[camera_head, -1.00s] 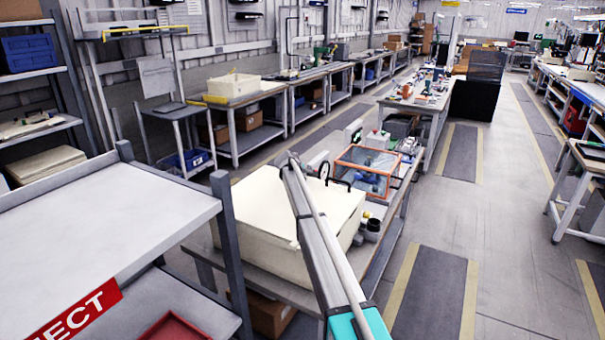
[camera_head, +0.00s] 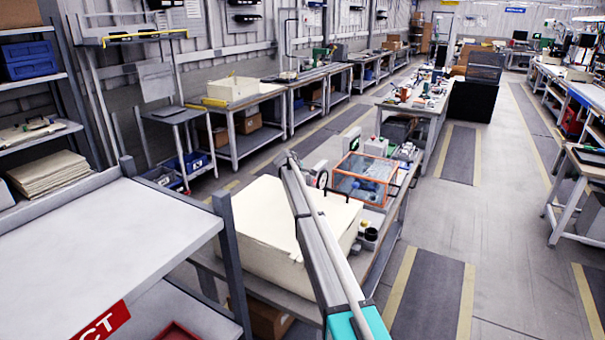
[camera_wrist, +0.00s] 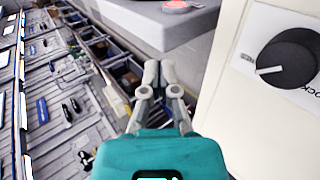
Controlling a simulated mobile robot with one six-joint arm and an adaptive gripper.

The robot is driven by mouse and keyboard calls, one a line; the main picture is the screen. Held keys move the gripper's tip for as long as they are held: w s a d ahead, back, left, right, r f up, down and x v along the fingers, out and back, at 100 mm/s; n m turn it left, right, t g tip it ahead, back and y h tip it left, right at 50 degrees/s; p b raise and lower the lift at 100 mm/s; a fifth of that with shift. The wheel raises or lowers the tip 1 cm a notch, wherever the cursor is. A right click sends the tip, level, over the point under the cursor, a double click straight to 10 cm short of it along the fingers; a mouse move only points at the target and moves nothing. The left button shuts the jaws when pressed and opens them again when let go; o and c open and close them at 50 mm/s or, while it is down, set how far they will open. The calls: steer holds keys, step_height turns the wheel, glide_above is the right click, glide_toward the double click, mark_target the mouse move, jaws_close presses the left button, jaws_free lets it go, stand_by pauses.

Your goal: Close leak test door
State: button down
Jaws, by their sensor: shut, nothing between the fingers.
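My gripper (camera_wrist: 158,75) shows in the wrist view, with its fingertips together and nothing between them. Close to its right is a cream panel (camera_wrist: 225,100) with a black knob (camera_wrist: 290,58) and a partly cut-off label; the fingers appear apart from it. In the head view, a large cream box (camera_head: 270,240) stands on the near bench. Behind it is a clear box with an orange frame (camera_head: 352,158). I cannot tell for certain which part is the leak test door. My arm crosses in front of the cream box, and my gripper cannot be made out there.
A grey shelf unit (camera_head: 110,235) with a red label stands at the near left. The aisle (camera_head: 500,230) to the right is clear. A grey surface (camera_wrist: 160,25) with a red item lies beyond my gripper in the wrist view.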

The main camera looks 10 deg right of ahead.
step_height(320, 180, up, 8)
steer(key=p, duration=0.7)
steer(key=shift+r+p, duration=0.25)
steer(key=shift+p, duration=0.15)
steer(key=s+d+f+m+g+b, duration=0.1)
steer(key=s+f+m, duration=0.1)
steer(key=s, duration=0.8)
steer(key=s+d+f+m+g+y+b, duration=0.1)
steer(key=s+d+f+m+g, duration=0.1)
steer(key=s, duration=0.9)
steer(key=s+d+f+m+g+y+b, duration=0.1)
steer(key=s+f, duration=0.3)
steer(key=s, duration=0.7)
steer(key=shift+s+d+m, duration=0.2)
steer(key=shift+d+m, duration=0.25)
steer(key=shift+m, duration=0.05)
steer(key=s+f+m+g+y+b, duration=0.1)
steer(key=s+f+m+g+y, duration=0.1)
steer(key=s, duration=1.5)
steer(key=s+a+f+m+g+y+b, duration=0.1)
steer(key=s+f+m+g, duration=0.1)
steer(key=s, duration=1.5)
steer(key=shift+a+f+m+y+b, duration=0.2)
steer(key=shift+f+m+y+b, duration=0.2)
steer(key=shift+m, duration=0.1)
